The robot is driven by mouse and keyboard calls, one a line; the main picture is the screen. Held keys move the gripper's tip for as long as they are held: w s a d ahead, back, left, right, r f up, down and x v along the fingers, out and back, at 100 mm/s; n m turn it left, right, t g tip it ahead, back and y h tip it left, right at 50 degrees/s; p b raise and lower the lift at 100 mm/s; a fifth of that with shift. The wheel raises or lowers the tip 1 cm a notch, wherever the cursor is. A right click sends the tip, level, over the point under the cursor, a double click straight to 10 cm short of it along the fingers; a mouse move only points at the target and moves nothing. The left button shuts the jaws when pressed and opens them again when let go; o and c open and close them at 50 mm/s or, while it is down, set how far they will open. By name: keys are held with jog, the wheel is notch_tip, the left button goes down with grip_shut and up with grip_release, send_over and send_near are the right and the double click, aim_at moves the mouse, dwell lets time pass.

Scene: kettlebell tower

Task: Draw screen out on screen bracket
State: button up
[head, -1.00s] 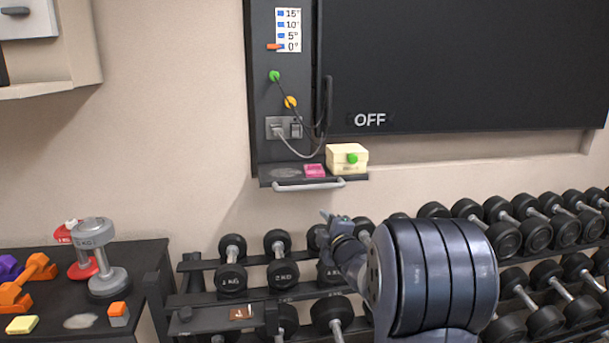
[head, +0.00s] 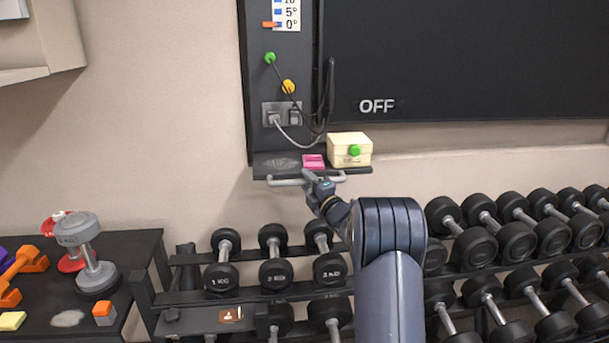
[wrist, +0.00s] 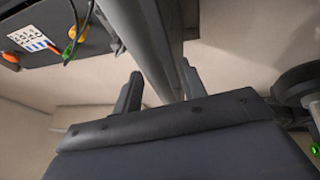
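The screen (head: 460,60) is a large black panel marked OFF on the wall. The screen bracket (head: 257,90) is the dark upright at its left edge, with an angle scale and an orange pointer near 0°. A pale grey bar handle (head: 284,182) runs along the front of the bracket's small shelf. My gripper (head: 311,178) is at the right part of this handle. In the wrist view my gripper (wrist: 160,92) has its two fingers apart, with the grey handle bar (wrist: 147,45) seen between them. Gaps show beside the bar; contact is not clear.
The shelf (head: 262,163) carries a pink block (head: 313,161) and a cream box (head: 349,149) with a green knob. Cables hang from a wall socket (head: 281,115). Dumbbell racks (head: 210,297) stand below; a dark table (head: 125,245) with weights is at left.

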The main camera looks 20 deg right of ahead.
jog(key=shift+x, duration=1.15)
jog(key=shift+r, duration=0.15)
grip_shut()
